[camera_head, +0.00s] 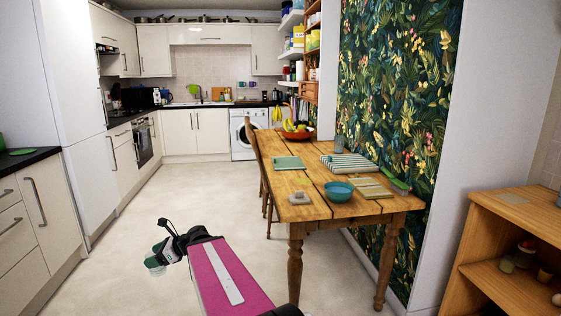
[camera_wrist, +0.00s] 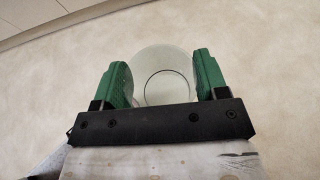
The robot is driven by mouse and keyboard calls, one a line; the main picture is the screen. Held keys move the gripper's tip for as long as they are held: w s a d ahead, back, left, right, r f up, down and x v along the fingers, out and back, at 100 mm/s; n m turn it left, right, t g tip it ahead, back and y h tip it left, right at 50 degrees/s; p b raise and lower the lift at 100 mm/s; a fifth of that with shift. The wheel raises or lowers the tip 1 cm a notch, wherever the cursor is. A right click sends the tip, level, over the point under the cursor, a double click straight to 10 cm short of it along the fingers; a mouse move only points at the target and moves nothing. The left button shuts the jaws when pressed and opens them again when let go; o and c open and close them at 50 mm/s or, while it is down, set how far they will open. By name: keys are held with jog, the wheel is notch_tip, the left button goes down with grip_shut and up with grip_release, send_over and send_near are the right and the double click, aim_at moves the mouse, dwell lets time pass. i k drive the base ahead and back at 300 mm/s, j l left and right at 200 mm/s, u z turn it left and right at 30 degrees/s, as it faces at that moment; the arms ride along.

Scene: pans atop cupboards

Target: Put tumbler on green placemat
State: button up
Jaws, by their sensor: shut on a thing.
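My gripper (camera_head: 157,257) is out over the open floor, left of the table, with its green fingers (camera_wrist: 162,78) shut on a clear tumbler (camera_wrist: 165,60). In the head view the tumbler is small and hard to make out at the fingers. The green placemat (camera_head: 288,162) lies flat on the far left part of the wooden table (camera_head: 310,205), well apart from my gripper. Nothing shows on top of it.
The floor (camera_head: 150,215) between cupboards and table is clear.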

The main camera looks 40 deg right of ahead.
aim_at(290, 162)
jog(key=i, duration=1.75)
jog(key=i+z, duration=0.15)
jog(key=i, duration=0.3)
jog(key=i+j+z, duration=0.1)
jog(key=i, duration=0.35)
jog(key=i+j+z, duration=0.15)
jog(key=i, duration=0.3)
jog(key=z, duration=3.25)
